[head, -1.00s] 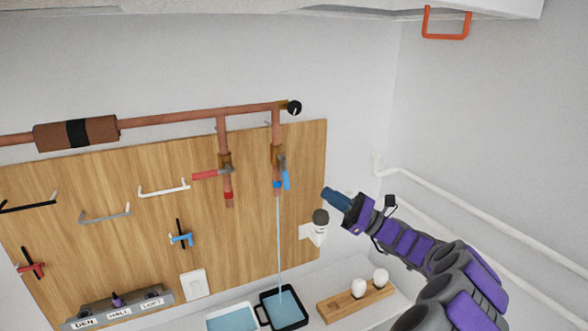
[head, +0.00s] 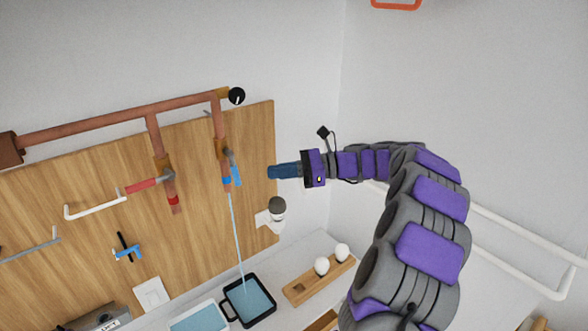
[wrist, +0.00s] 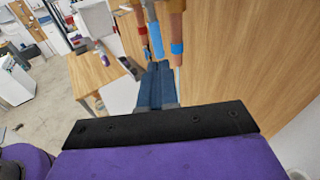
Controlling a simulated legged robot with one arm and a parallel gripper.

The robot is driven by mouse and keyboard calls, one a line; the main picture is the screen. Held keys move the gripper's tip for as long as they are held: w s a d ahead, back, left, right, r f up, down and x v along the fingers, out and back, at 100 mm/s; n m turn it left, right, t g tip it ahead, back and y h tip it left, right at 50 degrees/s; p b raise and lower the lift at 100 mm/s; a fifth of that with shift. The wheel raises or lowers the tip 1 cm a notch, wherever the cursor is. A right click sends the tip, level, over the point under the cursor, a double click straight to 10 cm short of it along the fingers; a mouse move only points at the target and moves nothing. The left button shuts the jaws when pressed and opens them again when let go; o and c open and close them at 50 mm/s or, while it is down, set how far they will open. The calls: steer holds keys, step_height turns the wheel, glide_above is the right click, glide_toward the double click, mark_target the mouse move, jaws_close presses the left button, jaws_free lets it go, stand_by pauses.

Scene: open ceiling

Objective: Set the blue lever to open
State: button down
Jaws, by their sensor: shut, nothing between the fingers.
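The blue lever (head: 235,175) is on the right-hand copper pipe, angled down along it. It also shows in the wrist view (wrist: 156,40), just beyond my fingertips. A thin stream of water (head: 237,240) runs from that pipe's end into a dark square tray (head: 262,311). My gripper (head: 272,172) is shut and empty, pointing left, just right of the blue lever with a small gap in the head view. In the wrist view the blue fingers (wrist: 155,70) are together, below the lever. Whether they touch it cannot be told.
The red lever (head: 142,186) sticks out left from the other pipe. A black knob (head: 237,96) ends the top pipe. A dark-topped white fixture (head: 277,208) is below my gripper. A wooden block with white bulbs (head: 303,289) stands on the counter.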

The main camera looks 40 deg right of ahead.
mark_target(239, 178)
steer(key=x, duration=0.7)
steer(key=shift+s+a, duration=0.15)
steer(key=shift+s, duration=0.1)
steer(key=shift+r, duration=0.1)
steer(key=p, duration=0.2)
steer(key=m+y+p, duration=0.1)
steer(key=p, duration=0.1)
steer(key=shift+w+a+t, duration=0.15)
steer(key=shift+a+t, duration=0.1)
steer(key=shift+t, duration=0.15)
steer(key=shift+a+f, duration=0.15)
steer(key=shift+f, duration=0.1)
steer(key=shift+y, duration=0.3)
